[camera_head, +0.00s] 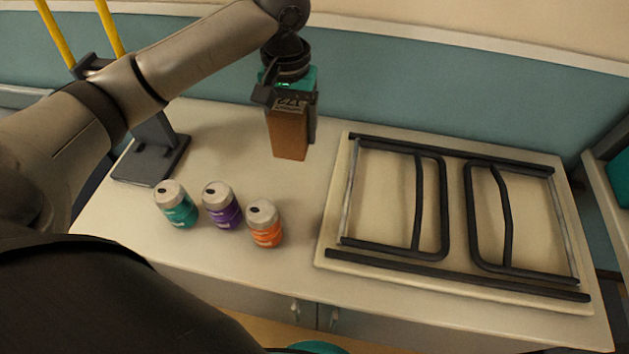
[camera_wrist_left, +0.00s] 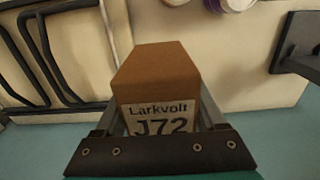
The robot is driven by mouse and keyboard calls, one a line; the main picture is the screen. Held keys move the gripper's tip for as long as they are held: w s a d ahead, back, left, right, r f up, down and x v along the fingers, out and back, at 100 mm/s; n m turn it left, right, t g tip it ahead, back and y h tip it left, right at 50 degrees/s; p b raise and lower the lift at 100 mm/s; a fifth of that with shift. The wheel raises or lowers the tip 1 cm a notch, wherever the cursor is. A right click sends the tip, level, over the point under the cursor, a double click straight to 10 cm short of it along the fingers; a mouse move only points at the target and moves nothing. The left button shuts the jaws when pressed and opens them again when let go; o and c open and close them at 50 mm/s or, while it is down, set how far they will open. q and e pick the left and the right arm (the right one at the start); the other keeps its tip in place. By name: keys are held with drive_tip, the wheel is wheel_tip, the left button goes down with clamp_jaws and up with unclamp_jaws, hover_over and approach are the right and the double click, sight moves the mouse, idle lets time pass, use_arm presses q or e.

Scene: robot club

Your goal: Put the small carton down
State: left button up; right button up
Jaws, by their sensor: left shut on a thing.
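The small carton (camera_head: 289,138) is a brown box with a pale printed label. In the wrist view the carton (camera_wrist_left: 155,75) shows the label text "Larkvolt J72" and sits between the two fingers. My left gripper (camera_head: 290,104) is shut on the carton from above, near the back of the white counter (camera_head: 225,155). The carton's lower end is over the counter; I cannot tell whether it touches the surface. My right gripper is not in view.
A teal can (camera_head: 177,204), a purple can (camera_head: 222,206) and an orange can (camera_head: 265,224) stand in front of the carton. A folded table with black legs (camera_head: 455,225) lies on the right. A dark stand (camera_head: 152,160) is at left. Bare counter lies between.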

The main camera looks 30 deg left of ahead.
use_arm(q)
wheel_tip(320, 180, down, 13)
drive_tip(key=b, duration=0.4)
drive_tip(key=shift+f, duration=0.2)
wheel_tip(320, 180, down, 4)
drive_tip(key=shift+f+b, duration=0.15)
drive_tip(key=shift+b, duration=0.6)
drive_tip(key=shift+f, duration=0.4)
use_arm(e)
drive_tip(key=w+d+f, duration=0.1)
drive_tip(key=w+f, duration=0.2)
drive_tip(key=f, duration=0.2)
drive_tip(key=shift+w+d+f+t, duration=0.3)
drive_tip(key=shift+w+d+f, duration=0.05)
use_arm(q)
drive_tip(key=shift+f, duration=0.1)
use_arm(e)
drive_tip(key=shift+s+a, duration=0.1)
use_arm(q)
drive_tip(key=o, duration=1.5)
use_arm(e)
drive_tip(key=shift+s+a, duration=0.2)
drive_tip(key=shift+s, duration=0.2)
use_arm(q)
drive_tip(key=shift+o, duration=0.2)
